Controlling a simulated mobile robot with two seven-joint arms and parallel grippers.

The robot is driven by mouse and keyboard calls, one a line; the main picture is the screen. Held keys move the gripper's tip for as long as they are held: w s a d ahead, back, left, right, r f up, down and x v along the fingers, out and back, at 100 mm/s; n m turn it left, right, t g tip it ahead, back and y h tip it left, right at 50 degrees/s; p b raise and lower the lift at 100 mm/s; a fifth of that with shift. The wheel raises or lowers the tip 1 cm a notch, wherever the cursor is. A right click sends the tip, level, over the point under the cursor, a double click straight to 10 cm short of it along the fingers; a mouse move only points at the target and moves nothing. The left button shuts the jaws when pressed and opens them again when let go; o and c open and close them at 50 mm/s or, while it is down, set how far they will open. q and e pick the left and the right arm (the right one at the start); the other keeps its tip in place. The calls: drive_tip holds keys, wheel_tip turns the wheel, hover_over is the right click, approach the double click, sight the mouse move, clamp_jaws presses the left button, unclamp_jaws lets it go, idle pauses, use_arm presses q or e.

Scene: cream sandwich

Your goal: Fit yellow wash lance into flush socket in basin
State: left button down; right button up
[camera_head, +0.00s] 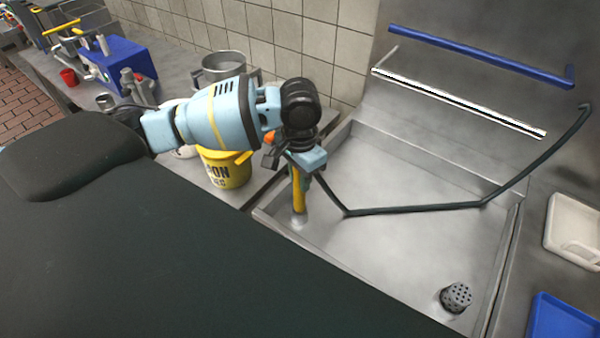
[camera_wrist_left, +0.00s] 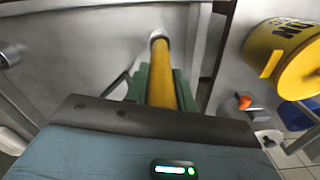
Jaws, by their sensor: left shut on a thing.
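My left gripper (camera_head: 299,175) is shut on the yellow wash lance (camera_head: 299,198) over the left side of the steel basin (camera_head: 390,230). The lance stands about upright. Its lower end meets a grey round collar, the flush socket (camera_head: 299,222), on the basin floor; how deep it sits I cannot tell. In the left wrist view the green fingers clasp the lance (camera_wrist_left: 163,80) on both sides, and its far end meets the grey ring of the socket (camera_wrist_left: 158,36). The lance's upper part is hidden by my gripper. My right gripper is not in view.
A dark hose (camera_head: 410,209) runs from near the gripper across the basin to the right wall. A perforated drain strainer (camera_head: 456,297) stands at the basin's front right. A yellow bucket (camera_head: 228,172) and a metal pot (camera_head: 222,66) stand left. The basin's middle floor is otherwise clear.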

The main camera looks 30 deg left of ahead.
use_arm(q)
drive_tip(key=shift+f+b, duration=0.3)
drive_tip(key=shift+f, duration=1.9)
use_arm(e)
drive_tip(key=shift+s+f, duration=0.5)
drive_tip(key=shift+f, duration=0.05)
use_arm(q)
drive_tip(key=c, duration=1.1)
unclamp_jaws()
drive_tip(key=shift+r+p, duration=0.3)
drive_tip(key=shift+r, duration=3.6)
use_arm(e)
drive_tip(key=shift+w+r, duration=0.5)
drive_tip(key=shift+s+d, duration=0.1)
